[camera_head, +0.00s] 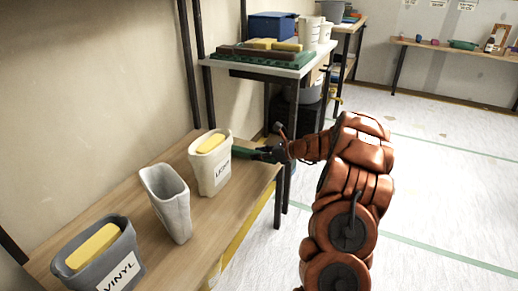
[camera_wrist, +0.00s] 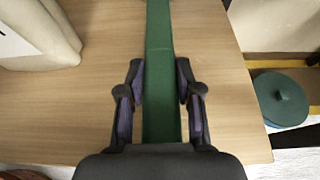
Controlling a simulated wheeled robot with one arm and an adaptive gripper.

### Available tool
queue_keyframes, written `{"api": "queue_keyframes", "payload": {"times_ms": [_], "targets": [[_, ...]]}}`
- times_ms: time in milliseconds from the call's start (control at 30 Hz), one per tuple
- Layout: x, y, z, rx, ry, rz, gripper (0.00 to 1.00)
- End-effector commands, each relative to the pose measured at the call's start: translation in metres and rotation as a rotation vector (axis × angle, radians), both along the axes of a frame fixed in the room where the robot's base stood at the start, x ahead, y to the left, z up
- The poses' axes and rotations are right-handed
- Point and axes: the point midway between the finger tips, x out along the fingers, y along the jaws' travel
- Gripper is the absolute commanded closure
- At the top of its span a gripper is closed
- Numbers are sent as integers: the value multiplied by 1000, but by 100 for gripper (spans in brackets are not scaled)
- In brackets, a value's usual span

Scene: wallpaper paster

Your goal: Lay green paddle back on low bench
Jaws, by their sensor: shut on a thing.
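The green paddle (camera_wrist: 159,95) is a long flat strip between the two fingers of my gripper (camera_wrist: 160,75) in the wrist view, running up out of the top edge. My gripper is shut on it. In the head view my gripper (camera_head: 272,154) is at the far right end of the low bench (camera_head: 205,232), and a short dark green piece of the paddle (camera_head: 246,152) shows beside the cream bin. The bench's wooden top (camera_wrist: 95,105) lies beneath the paddle in the wrist view. I cannot tell whether the paddle touches it.
A cream bin (camera_head: 219,175), an empty pale bin (camera_head: 173,222) and a grey VINYL bin (camera_head: 108,277) stand along the bench. A taller table (camera_head: 225,65) with a blue crate (camera_head: 272,27) is behind. A round teal lid (camera_wrist: 281,98) is beyond the bench edge.

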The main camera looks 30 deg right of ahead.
Motion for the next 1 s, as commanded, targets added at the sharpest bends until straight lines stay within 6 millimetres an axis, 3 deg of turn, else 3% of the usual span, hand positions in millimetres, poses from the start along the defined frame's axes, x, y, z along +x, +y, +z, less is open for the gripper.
{"api": "queue_keyframes", "payload": {"times_ms": [200,467,500,733,1000], "targets": [[0,0,-12,-1,0,0,100],[0,0,-13,-3,1,1,100],[0,0,-13,-3,2,1,65],[0,0,-13,-3,1,1,41],[0,0,-12,-2,0,1,40]]}}
